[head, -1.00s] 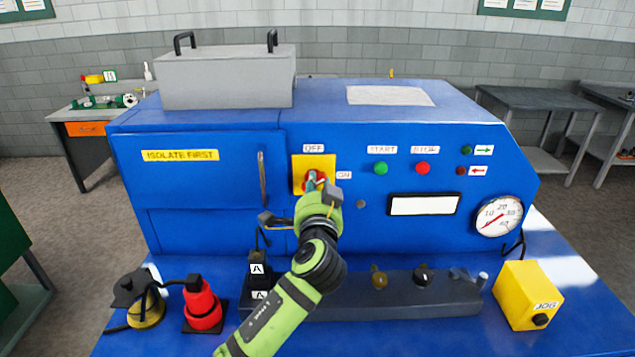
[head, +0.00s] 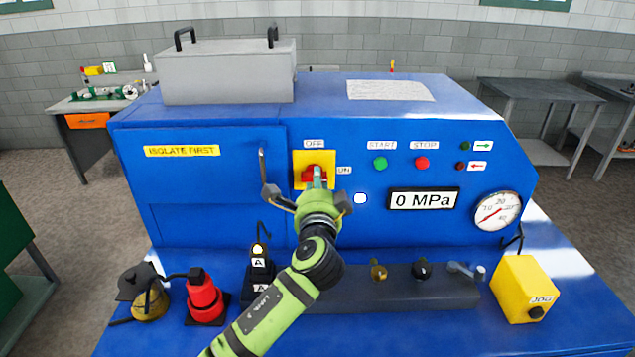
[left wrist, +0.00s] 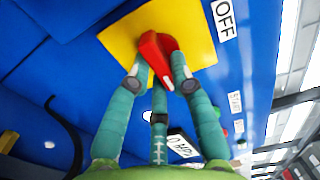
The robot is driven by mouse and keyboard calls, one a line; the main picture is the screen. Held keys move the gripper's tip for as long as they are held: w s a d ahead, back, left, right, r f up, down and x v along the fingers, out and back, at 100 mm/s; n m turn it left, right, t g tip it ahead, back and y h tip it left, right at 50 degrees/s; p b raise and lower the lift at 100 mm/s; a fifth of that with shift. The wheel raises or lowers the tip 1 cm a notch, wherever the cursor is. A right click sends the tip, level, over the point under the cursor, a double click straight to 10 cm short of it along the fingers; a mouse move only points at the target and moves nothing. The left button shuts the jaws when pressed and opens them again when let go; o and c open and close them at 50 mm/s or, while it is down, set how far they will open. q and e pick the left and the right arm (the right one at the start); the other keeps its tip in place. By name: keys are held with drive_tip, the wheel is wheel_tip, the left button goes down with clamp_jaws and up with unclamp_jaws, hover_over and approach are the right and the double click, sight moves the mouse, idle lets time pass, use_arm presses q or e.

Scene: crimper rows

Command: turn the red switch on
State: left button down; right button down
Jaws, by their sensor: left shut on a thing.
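The red switch (head: 308,174) sits on a yellow plate (head: 299,158) on the blue panel, with OFF above it and ON to its right. My left gripper (head: 317,182) is at the switch and partly hides it. The handle lies roughly sideways, toward the ON side. The display (head: 423,200) reads 0 MPa and the lamp (head: 361,198) is lit white. My right gripper is not in view.
A START button (head: 380,163), a STOP button (head: 421,162) and a gauge (head: 497,210) are to the right. A yellow JOG box (head: 522,288), a red device (head: 204,298) and a dark valve block (head: 400,290) stand on the blue bench. A door handle (head: 263,168) is left of the switch.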

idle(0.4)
use_arm(q)
drive_tip(key=c, duration=1.1)
unclamp_jaws()
drive_tip(key=shift+a, duration=0.1)
drive_tip(key=s, duration=1.2)
